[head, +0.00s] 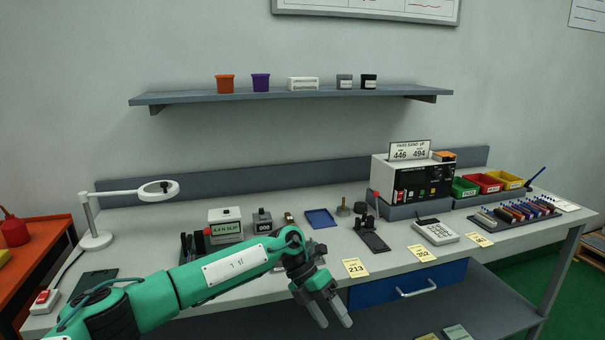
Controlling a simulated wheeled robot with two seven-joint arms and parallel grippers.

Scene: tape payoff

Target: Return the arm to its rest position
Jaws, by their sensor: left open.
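My left arm is green and comes in from the lower left, reaching across the front of the workbench (215,282). My left gripper (334,322) is dark grey with lighter fingers. It is open and empty, pointing down near the bench's front edge, left of the blue drawer (385,288). No object is between its fingers. My right gripper is not in view. The arm hides part of the bench top behind it.
A ring lamp (95,238) stands at the left. A kanban box (225,227), a blue tray (321,218), a tester (412,180) and coloured bins (485,183) stand along the back. Yellow cards (355,268) lie along the front edge. A shelf (290,94) hangs above.

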